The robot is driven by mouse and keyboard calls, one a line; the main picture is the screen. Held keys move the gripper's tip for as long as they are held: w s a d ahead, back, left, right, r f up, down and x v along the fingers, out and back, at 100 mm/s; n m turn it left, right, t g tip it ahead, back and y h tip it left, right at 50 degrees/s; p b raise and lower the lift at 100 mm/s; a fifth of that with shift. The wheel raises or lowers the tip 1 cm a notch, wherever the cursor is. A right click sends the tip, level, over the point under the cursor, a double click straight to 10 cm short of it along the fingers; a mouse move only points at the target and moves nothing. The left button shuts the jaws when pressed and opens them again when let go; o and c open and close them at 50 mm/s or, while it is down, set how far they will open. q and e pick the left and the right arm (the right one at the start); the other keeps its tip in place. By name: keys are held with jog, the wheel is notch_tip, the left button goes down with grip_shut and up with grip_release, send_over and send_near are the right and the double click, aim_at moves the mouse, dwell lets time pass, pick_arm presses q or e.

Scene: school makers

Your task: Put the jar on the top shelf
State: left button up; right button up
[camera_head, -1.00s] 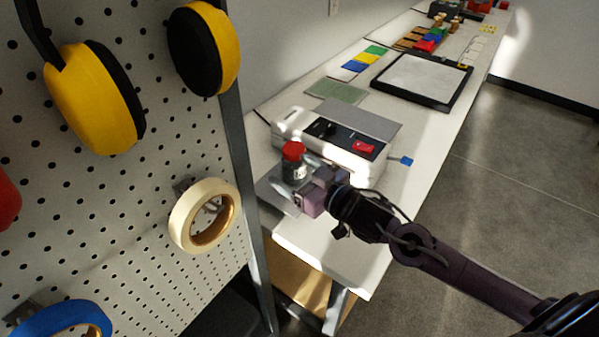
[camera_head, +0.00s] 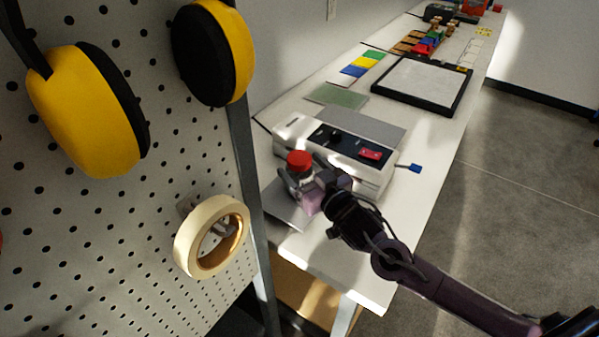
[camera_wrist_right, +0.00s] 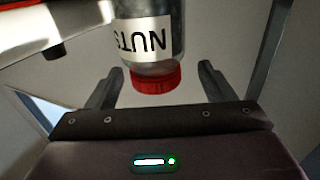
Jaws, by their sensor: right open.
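The jar is clear and grey with a red lid (camera_head: 299,160). It stands upright on a grey plate at the near end of the white bench. My right gripper (camera_head: 302,178) is at the jar, its fingers on either side of the body and partly hiding it. In the right wrist view the jar (camera_wrist_right: 150,40) appears upside down, with a white label reading NUTS. It is between the open fingers of my right gripper (camera_wrist_right: 158,72), with gaps at both sides by the lid. My left gripper is not in view. I cannot make out a top shelf.
A white machine (camera_head: 345,150) with a red switch stands right behind the jar. A pegboard (camera_head: 150,200) with yellow earmuffs (camera_head: 90,110) and tape (camera_head: 210,238) rises close on the left. A metal post (camera_head: 250,180) edges it. A black-framed panel (camera_head: 425,85) lies farther along the bench.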

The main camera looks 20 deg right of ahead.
aim_at(294, 154)
jog(key=x, duration=0.4)
jog(key=shift+w+d+p, duration=0.15)
jog(key=shift+w+p, duration=0.15)
jog(key=shift+w, duration=0.1)
jog(key=c, duration=1.2)
jog(key=shift+r, duration=0.15)
jog(key=shift+c, duration=1.3)
